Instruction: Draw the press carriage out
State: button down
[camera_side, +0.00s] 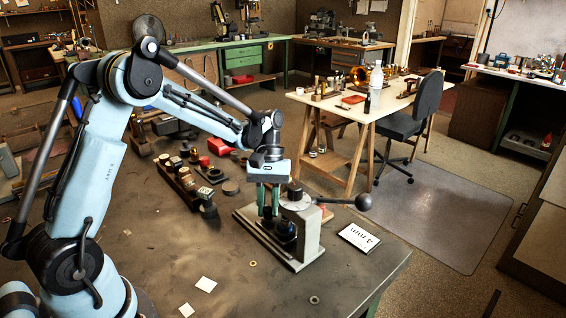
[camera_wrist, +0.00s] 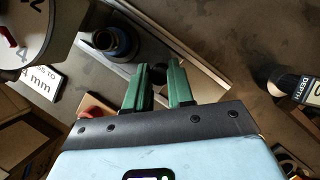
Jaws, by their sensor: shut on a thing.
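The press (camera_side: 310,231) stands on the bench with a grey frame, a round head and a lever ending in a dark ball. Its carriage (camera_wrist: 115,42) shows as a dark round seat with a bluish ring, low on the rails under the head; in the side view, it is partly hidden by my fingers. My gripper (camera_side: 268,205) points down at the near left side of the press. In the wrist view, my green fingers (camera_wrist: 158,70) are shut on a small dark part at the carriage's near end, mostly hidden between them. The press head's dial (camera_wrist: 25,35) is at top left.
A card marked 4 mm (camera_side: 359,238) lies right of the press. A wooden rack of dark dies (camera_side: 180,180) stands to the left. Paper squares (camera_side: 205,284) and small rings lie in front. The bench left of the press base is mostly clear.

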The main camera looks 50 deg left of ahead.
jog(key=a, duration=0.7)
jog(key=shift+a, duration=0.4)
jog(key=c, duration=1)
grip_release()
jog(key=shift+d+r, duration=0.1)
jog(key=shift+w+r, duration=0.1)
jog(key=shift+r, duration=0.15)
jog(key=v, duration=1.1)
jog(key=shift+a+r, duration=0.15)
jog(key=shift+a, duration=0.05)
